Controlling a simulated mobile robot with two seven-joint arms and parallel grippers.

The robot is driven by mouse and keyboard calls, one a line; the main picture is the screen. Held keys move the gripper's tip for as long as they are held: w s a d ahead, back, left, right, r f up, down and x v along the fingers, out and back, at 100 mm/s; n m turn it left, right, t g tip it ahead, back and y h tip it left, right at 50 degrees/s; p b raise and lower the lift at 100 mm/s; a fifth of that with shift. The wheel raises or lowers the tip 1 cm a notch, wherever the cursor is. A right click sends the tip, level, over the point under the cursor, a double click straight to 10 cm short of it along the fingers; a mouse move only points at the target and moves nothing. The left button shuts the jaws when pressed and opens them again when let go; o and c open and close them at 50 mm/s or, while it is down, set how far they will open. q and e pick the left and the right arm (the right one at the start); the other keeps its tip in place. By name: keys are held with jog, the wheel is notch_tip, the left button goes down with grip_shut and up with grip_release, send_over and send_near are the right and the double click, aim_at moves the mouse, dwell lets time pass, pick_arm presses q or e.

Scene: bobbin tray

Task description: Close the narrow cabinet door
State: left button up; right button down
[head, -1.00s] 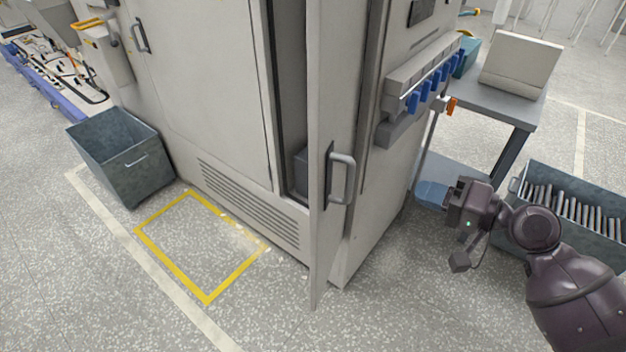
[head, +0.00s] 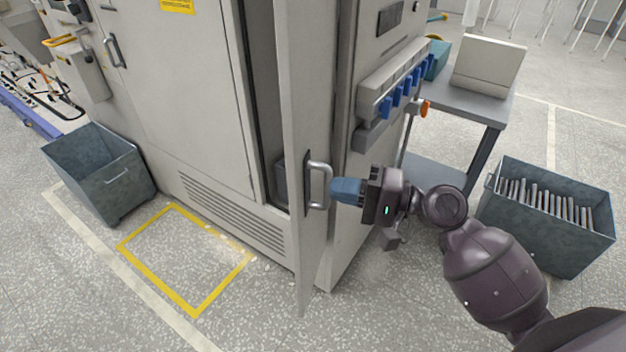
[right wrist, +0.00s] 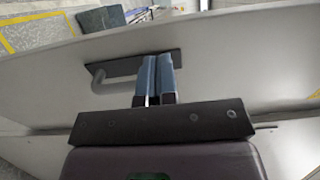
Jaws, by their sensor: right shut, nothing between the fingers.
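The narrow cabinet door (head: 299,130) stands ajar in the head view, swung out from the cabinet with a dark opening on its left. Its grey handle (head: 320,185) is on the face toward my right arm. My right gripper (head: 334,190) is shut and empty, its blue fingertips right at the handle. In the right wrist view, the shut fingers (right wrist: 157,62) point at the door face (right wrist: 225,60) beside the handle bar (right wrist: 112,84); whether they touch it I cannot tell. My left gripper is not in view.
A grey bin (head: 100,180) stands left, near a yellow floor outline (head: 160,285). A bin of rods (head: 545,240) and a side table (head: 478,108) stand right. Blue switches (head: 405,88) line the cabinet side. The floor before the door is clear.

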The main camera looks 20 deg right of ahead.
aim_at(299, 181)
jog(key=shift+p+x, duration=0.35)
jog(key=shift+x, duration=2.35)
